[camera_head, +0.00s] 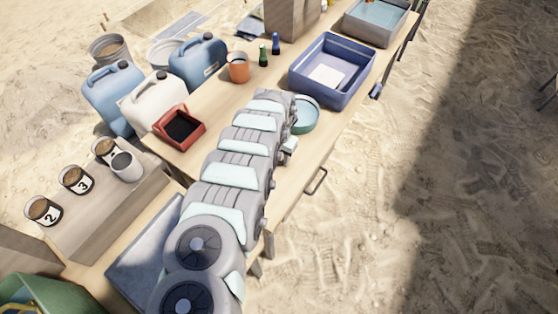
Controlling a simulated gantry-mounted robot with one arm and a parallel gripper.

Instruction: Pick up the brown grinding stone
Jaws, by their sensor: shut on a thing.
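I cannot make out a brown grinding stone in this view. My arm stretches from the bottom middle up over the wooden table (212,103) and bends down at its far end. My gripper is hidden behind the arm's own links, so its fingers and anything between them do not show. A round teal dish (306,116) sits just right of the arm's far end and is partly covered by it.
A blue tray (301,82) with a white sheet lies beyond the dish. A red bin (183,132) stands left of the arm, near white and blue jugs (198,62). An orange cup (238,70) and small bottles stand farther back. Numbered jars (76,182) are at left.

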